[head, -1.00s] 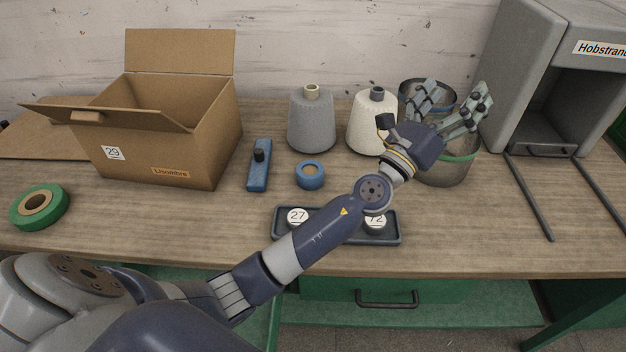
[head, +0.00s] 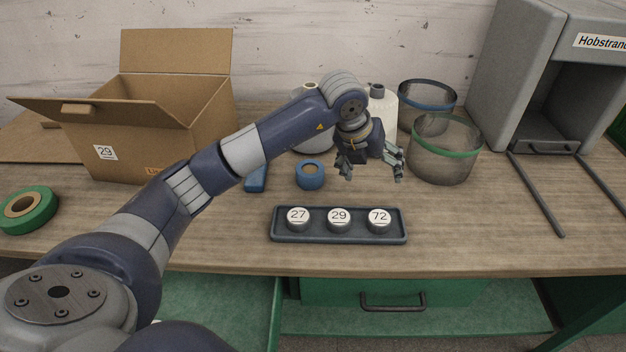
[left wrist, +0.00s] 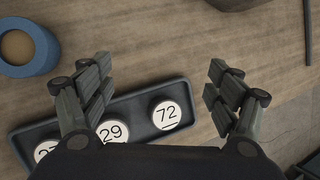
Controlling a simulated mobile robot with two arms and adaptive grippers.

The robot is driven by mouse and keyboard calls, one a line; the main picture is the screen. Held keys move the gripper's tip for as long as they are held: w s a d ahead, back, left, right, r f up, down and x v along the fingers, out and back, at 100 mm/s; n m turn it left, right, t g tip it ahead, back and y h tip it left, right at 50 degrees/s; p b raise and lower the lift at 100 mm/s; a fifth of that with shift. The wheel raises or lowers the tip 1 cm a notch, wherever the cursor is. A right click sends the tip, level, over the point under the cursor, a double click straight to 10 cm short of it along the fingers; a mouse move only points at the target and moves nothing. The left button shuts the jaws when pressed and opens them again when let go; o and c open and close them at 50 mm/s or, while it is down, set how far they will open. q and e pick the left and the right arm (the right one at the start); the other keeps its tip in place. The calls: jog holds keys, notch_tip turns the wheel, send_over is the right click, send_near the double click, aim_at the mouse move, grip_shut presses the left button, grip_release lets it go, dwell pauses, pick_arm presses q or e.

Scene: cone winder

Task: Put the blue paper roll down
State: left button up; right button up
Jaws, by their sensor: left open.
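The blue paper roll (head: 310,175) stands upright on the wooden table, left of my left gripper and behind the dark tray. It also shows at the upper left of the left wrist view (left wrist: 28,46), apart from the fingers. My left gripper (head: 370,174) is open and empty, pointing down above the table, right of the roll. In the left wrist view its two fingers (left wrist: 158,85) are spread wide over bare wood and the tray's edge. My right gripper is not in view.
A dark tray (head: 290,238) holds round weights marked 27, 29 and 72. Two mesh bins, one green-rimmed (head: 445,150) and one blue-rimmed (head: 427,105), stand at right. An open carton (head: 150,145) and a green roll (head: 27,210) are at left. White and grey cones stand partly hidden behind my arm.

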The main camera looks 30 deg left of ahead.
aim_at(310, 169)
pick_arm(q)
jog(key=s+a+r+n+g+y, duration=0.1)
jog(key=s+a+n+y, duration=0.15)
jog(key=a, duration=0.35)
jog(key=s+a+r+n+g+y, duration=0.1)
jog(key=a+n+y, duration=0.25)
jog(key=a, duration=0.25)
jog(key=shift+h, duration=0.4)
jog(key=x, duration=0.5)
jog(key=shift+a+f, duration=0.3)
jog(key=shift+a, duration=0.2)
jog(key=x, duration=0.2)
jog(key=p+x, duration=0.1)
jog(key=x, duration=0.2)
jog(key=shift+w+a+p, duration=0.25)
jog(key=shift+p, duration=0.05)
jog(key=shift+r, duration=0.1)
jog(key=c, duration=1.3)
